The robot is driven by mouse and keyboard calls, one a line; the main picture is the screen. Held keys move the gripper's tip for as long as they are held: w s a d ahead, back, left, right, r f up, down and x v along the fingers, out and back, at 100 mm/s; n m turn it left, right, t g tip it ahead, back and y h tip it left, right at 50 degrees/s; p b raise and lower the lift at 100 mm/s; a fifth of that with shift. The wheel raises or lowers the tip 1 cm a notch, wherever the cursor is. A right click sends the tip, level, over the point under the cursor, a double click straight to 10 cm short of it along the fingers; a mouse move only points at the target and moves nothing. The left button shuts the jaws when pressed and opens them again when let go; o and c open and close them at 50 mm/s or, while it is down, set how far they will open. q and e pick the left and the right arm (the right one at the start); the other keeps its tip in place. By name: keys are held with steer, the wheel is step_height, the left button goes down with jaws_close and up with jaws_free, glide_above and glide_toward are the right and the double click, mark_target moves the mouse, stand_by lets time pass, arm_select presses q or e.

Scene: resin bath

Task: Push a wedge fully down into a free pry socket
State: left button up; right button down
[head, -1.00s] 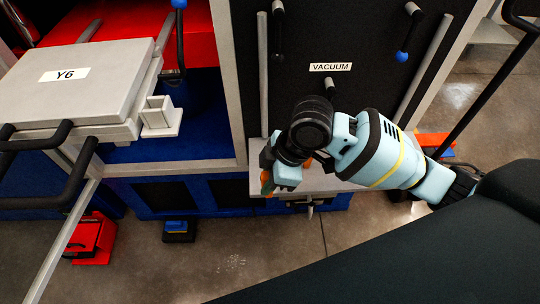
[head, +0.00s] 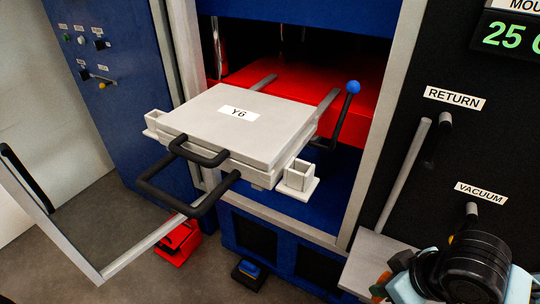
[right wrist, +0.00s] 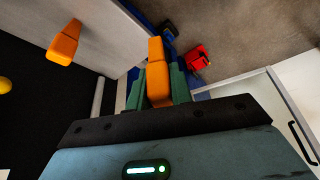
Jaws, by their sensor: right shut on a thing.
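A pale mold labelled Y6 (head: 215,118) stands in the middle of the head view. A square, open-topped pry socket (head: 299,178) sticks out at its right corner and looks empty. Another socket (head: 153,121) is at its left corner; its inside is hard to see. My right gripper (right wrist: 157,85) is shut on an orange wedge (right wrist: 156,60), which sticks out beyond the green fingers. In the head view the right gripper (head: 379,289) is low at the right, well apart from the sockets. A second orange wedge (right wrist: 64,42) is at the grey shelf. My left gripper is not in view.
The grey shelf (head: 368,258) is beside my right gripper. Black handles (head: 190,195) stick out from the mold's front. A blue-knobbed lever (head: 352,88) stands right of the mold. A red pedal (head: 178,242) and a blue pedal (head: 250,270) are on the floor.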

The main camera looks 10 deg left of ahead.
steer(key=w+d+r+m+t+h, duration=0.1)
steer(key=w+d+r+m+h, duration=0.2)
steer(key=d+r+m, duration=0.4)
steer(key=shift+m, duration=1.2)
